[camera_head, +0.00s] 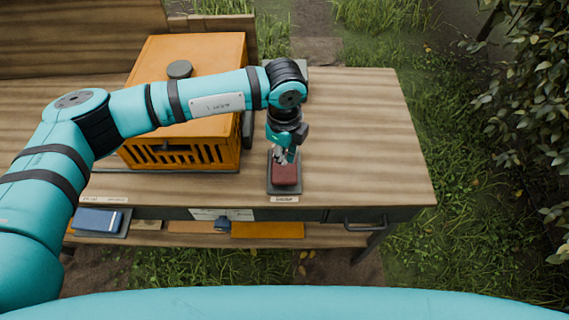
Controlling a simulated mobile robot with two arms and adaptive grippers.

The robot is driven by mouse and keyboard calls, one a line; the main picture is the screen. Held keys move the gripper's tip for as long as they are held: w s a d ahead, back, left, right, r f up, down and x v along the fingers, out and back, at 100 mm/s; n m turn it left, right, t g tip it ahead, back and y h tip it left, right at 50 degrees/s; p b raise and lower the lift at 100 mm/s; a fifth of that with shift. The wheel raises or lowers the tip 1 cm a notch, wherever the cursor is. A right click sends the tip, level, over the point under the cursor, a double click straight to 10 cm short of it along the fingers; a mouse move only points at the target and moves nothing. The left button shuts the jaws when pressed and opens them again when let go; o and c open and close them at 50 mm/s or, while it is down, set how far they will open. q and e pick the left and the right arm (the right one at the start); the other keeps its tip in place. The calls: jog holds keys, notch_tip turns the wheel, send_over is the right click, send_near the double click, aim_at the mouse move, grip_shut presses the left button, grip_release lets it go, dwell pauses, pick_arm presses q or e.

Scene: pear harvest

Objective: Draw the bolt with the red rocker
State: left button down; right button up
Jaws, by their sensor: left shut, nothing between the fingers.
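The red rocker (286,176) sits in a dark grey plate on the wooden bench top, near its front edge, with a small label (285,199) in front of it. My left gripper (284,160) points down over the back part of the rocker and is shut with nothing held. Its fingertips are at or just above the rocker; I cannot tell whether they touch it. The bolt cannot be made out for certain. My right gripper is not in view.
An orange slotted crate-like box (185,154) with a round knob on top stands left of the rocker. The bench top (370,140) is clear to the right. A drawer handle (366,222) and a lower shelf with a blue item (98,220) are at the front.

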aim_at(284, 171)
pick_arm(q)
jog(key=shift+f+b, duration=2.1)
jog(key=shift+f, duration=0.4)
dwell(1.1)
jog(key=shift+r, duration=0.1)
jog(key=shift+r+p, duration=1.95)
jog(key=shift+r, duration=1.5)
jog(key=shift+s+f, duration=0.1)
